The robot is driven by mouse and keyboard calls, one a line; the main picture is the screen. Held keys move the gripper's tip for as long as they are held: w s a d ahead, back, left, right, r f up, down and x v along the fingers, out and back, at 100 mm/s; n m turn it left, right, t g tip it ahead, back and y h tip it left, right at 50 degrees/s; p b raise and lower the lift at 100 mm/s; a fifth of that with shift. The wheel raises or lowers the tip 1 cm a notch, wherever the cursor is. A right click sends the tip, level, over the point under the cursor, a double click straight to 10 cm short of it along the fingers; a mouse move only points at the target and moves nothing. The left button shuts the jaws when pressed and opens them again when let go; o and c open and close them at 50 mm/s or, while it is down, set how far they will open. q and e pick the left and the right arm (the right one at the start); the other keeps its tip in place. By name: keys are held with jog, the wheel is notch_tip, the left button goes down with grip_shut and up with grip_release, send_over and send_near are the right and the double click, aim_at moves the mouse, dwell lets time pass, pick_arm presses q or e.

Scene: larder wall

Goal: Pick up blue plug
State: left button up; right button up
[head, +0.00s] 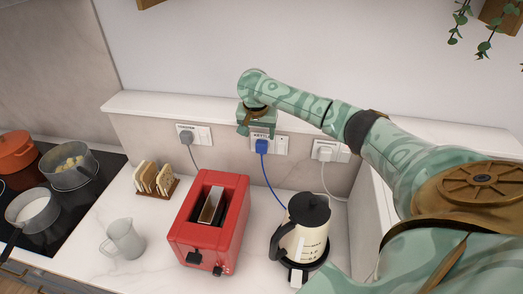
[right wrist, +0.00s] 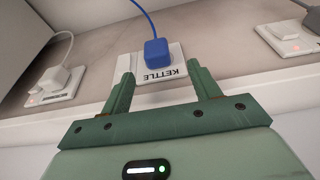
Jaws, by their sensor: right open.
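The blue plug (head: 262,147) sits in the middle wall socket, which is labelled KETTLE, with its blue cord running down toward the kettle. In the right wrist view the blue plug (right wrist: 156,53) is just beyond the fingertips, roughly centred between them. My right gripper (head: 258,130) is above the plug and partly hides the socket plate. In the right wrist view my right gripper (right wrist: 165,82) is open and empty, with its two green fingers apart and not touching the plug. My left gripper is not in view.
A grey plug (head: 187,137) and a white plug (head: 325,153) sit in sockets on either side. Below stand a red toaster (head: 208,220), a cream kettle (head: 301,240), a toast rack (head: 157,181) and a jug (head: 124,238). A ledge (head: 150,105) runs above the sockets.

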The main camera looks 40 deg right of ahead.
aim_at(262, 142)
jog(key=b+x, duration=0.1)
jog(key=x, duration=0.4)
jog(key=shift+s+d+f, duration=0.15)
jog(key=shift+d, duration=0.05)
jog(key=shift+d+f+b, duration=0.15)
jog(key=shift+f+b, duration=0.15)
jog(key=c, duration=1.2)
